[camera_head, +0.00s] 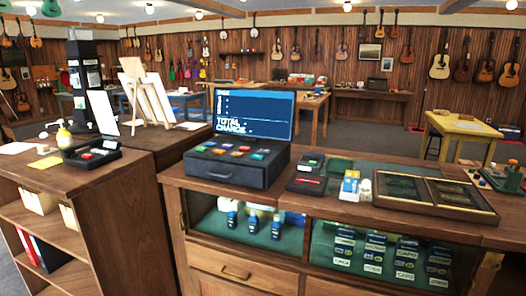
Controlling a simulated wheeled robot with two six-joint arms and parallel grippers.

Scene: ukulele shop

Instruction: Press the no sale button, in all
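A dark cash register (238,172) stands on the wooden counter near the middle of the view. Its lit blue screen (252,112) shows the words TOTAL and CHANGE. Several coloured buttons (258,157) sit on its sloped top in rows. Their labels are too small to read, so I cannot tell which one is no sale. Neither of my grippers is in view, and nothing covers the buttons.
A small keypad device (307,172) stands right of the register, with a blue and white box (350,186) beyond. A framed tray (435,208) lies farther right.

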